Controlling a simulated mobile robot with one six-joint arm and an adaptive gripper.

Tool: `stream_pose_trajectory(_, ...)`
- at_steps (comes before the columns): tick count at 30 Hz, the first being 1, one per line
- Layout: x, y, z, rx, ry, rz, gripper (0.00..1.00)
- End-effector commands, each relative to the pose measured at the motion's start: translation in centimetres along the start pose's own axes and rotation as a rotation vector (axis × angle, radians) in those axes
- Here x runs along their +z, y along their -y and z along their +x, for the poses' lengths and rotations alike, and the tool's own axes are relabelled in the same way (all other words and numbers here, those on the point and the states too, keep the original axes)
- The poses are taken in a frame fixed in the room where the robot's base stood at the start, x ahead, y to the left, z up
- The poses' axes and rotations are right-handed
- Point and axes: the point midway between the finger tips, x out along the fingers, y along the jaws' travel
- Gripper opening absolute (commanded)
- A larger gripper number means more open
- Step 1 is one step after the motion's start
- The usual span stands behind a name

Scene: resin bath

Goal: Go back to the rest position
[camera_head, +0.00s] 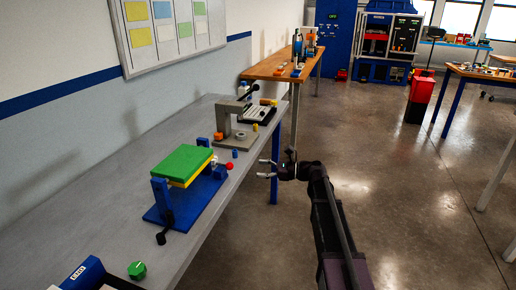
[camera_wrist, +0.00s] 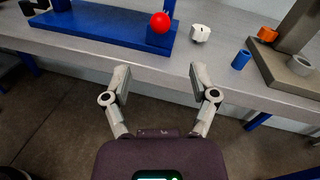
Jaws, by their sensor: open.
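My gripper (camera_head: 268,169) is open and empty in the head view, held out over the floor just off the front edge of the grey bench (camera_head: 100,215). In the wrist view my gripper (camera_wrist: 157,82) shows its two fingers spread wide, with the bench edge and dark floor beyond them. A blue fixture (camera_head: 200,205) with a green and yellow block (camera_head: 182,163) on top stands on the bench to the left of my gripper. Its red ball (camera_wrist: 160,22) is just past the fingers in the wrist view. Nothing is between the fingers.
A grey stand (camera_head: 222,122), a small blue cylinder (camera_wrist: 241,60) and a white knob (camera_wrist: 200,33) sit on the bench. A green knob (camera_head: 137,270) is nearer. A wooden table (camera_head: 270,68) and a red bin (camera_head: 420,92) stand farther back. The floor (camera_head: 400,190) at right is open.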

Motion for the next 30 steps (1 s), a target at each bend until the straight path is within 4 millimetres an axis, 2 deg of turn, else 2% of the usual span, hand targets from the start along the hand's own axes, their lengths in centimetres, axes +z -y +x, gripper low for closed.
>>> stream_pose_trajectory(5, -1.1, -1.8, 0.1, 0.025, -0.071, -0.07, 0.76)
stream_pose_trajectory(8, -2.2, -3.5, 0.1, 0.057, -0.146, -0.148, 0.76)
stream_pose_trajectory(14, -5.5, -8.0, -0.6, 0.176, -0.346, -0.361, 0.76)
stream_pose_trajectory(23, -10.1, -14.7, -3.8, 0.456, -0.629, -0.69, 0.76)
stream_pose_trajectory(30, -12.5, -19.5, -7.9, 0.755, -0.803, -0.917, 0.76)
